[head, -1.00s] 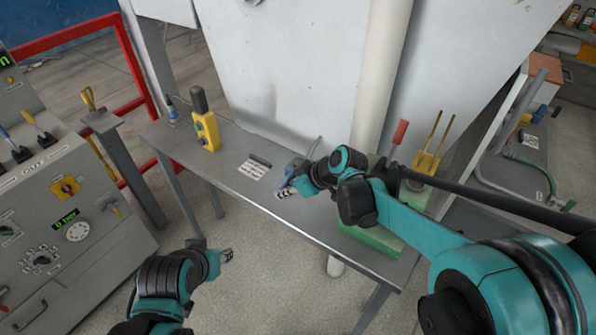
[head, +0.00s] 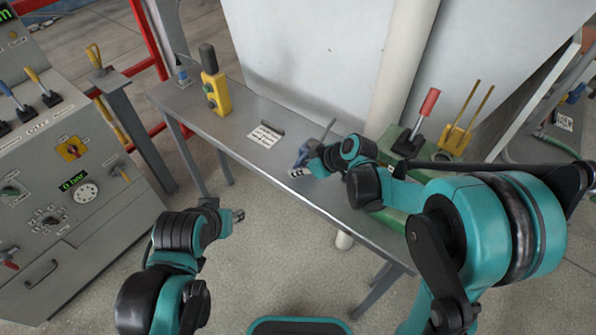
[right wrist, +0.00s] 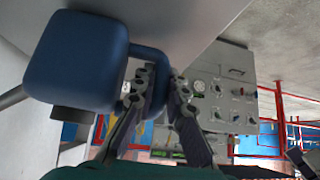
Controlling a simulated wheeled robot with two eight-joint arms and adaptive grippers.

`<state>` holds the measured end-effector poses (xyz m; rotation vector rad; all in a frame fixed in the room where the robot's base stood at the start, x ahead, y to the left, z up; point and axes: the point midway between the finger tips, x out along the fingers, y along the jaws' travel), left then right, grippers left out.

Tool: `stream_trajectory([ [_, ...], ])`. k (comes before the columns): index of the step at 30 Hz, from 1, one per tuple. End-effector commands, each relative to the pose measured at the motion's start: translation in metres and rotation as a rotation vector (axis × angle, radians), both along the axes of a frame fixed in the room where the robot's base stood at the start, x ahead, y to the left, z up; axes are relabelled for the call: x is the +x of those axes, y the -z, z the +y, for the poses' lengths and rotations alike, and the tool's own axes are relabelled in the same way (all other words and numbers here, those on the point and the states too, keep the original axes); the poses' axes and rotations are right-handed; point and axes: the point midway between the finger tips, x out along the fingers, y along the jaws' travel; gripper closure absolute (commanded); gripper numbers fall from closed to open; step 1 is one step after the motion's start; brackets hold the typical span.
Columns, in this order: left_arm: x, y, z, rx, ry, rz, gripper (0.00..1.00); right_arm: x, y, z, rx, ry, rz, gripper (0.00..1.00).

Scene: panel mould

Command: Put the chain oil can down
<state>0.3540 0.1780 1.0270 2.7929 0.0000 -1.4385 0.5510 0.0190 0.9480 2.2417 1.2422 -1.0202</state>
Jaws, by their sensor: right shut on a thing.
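The chain oil can is blue and boxy with a loop handle and a dark cap. It fills the left of the right wrist view (right wrist: 78,58), with its handle between my fingers. In the head view only a blue part of the can (head: 303,153) and a thin grey spout show beside my right gripper (head: 300,171). My right gripper is shut on the can over the front part of the grey bench (head: 232,147). I cannot tell whether the can touches the bench top. My left gripper (head: 238,215) is empty, in front of the bench; its finger gap is too small to judge.
A yellow button box (head: 216,95) stands at the bench's left. A paper label (head: 265,136) lies mid-bench beside a dark bar. A green device with a red lever (head: 428,103) and a yellow fork-like part (head: 455,138) are right. A control cabinet (head: 70,190) stands left.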

Motion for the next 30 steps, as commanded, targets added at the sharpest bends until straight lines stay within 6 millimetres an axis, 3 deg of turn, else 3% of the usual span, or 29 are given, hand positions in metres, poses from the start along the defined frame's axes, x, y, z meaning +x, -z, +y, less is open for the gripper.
stream_trajectory([
  [9,0.0,0.002,0.0,0.0,0.0,0.0,0.6,0.0,0.002,0.0,0.001,0.0,-0.001,1.0],
  [10,0.0,0.002,0.0,0.0,0.0,0.0,0.6,0.0,0.003,0.0,0.0,0.0,0.0,0.85],
  [12,0.0,0.001,0.0,0.0,0.0,0.0,0.6,0.0,0.002,0.0,0.0,0.0,0.0,0.67],
  [23,0.0,-0.002,0.0,0.0,0.0,0.0,0.6,0.0,-0.002,0.0,0.0,0.0,0.0,0.67],
  [30,0.0,-0.017,0.0,0.0,0.0,0.0,0.6,-0.014,-0.035,-0.024,0.001,0.004,-0.001,0.67],
])
